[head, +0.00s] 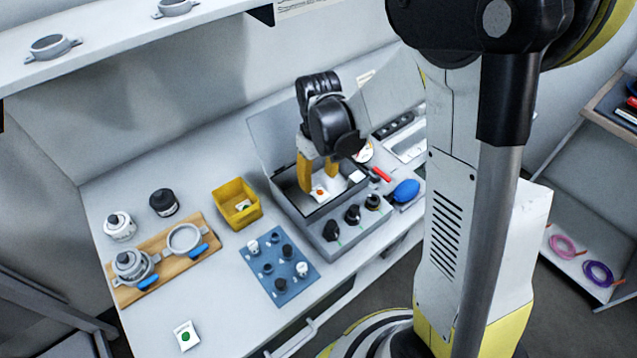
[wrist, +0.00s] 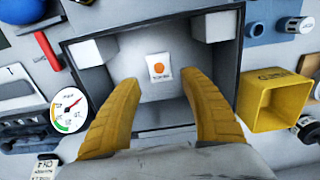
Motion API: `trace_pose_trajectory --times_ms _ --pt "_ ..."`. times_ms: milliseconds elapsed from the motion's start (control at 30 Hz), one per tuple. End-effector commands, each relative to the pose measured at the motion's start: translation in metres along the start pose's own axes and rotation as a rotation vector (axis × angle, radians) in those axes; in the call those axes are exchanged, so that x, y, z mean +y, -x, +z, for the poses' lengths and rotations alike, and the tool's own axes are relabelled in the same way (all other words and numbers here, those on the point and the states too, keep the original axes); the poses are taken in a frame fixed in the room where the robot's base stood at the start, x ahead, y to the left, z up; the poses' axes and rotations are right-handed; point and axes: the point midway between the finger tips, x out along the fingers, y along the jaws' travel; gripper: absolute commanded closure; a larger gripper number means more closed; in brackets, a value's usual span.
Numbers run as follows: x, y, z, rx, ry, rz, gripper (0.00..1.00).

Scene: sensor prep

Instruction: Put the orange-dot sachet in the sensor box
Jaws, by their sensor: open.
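The orange-dot sachet (head: 319,194) is a small white packet with an orange dot. It appears to lie flat inside the open grey sensor box (head: 287,183); the wrist view also shows the sachet (wrist: 158,68) within the walls of the box (wrist: 150,27). My gripper (head: 318,183) has yellow fingers and is open over the box. In the wrist view the fingers (wrist: 159,80) are spread wide to either side of the sachet, with nothing held between them. The gap between fingertips and sachet is hard to judge.
A yellow bin (head: 237,212) with a green-dot sachet stands left of the box. Another green-dot sachet (head: 186,336) lies on the bench front. A blue peg mat (head: 292,292), a wooden board (head: 190,257) with clamps and a dial gauge (wrist: 69,108) are nearby. The box's raised lid stands behind.

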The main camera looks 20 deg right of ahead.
Motion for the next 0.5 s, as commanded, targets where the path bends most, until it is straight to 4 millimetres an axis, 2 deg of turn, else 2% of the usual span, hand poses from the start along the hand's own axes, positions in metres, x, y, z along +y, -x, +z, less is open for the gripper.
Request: trace_pose_trajectory --times_ms 33,200,500 --pt "0.0 0.018 0.001 0.0 0.0 0.0 0.49" --pt "0.0 0.051 0.0 0.0 0.0 0.0 0.49" --pt "-0.002 0.085 0.006 0.026 -0.013 0.008 0.49"
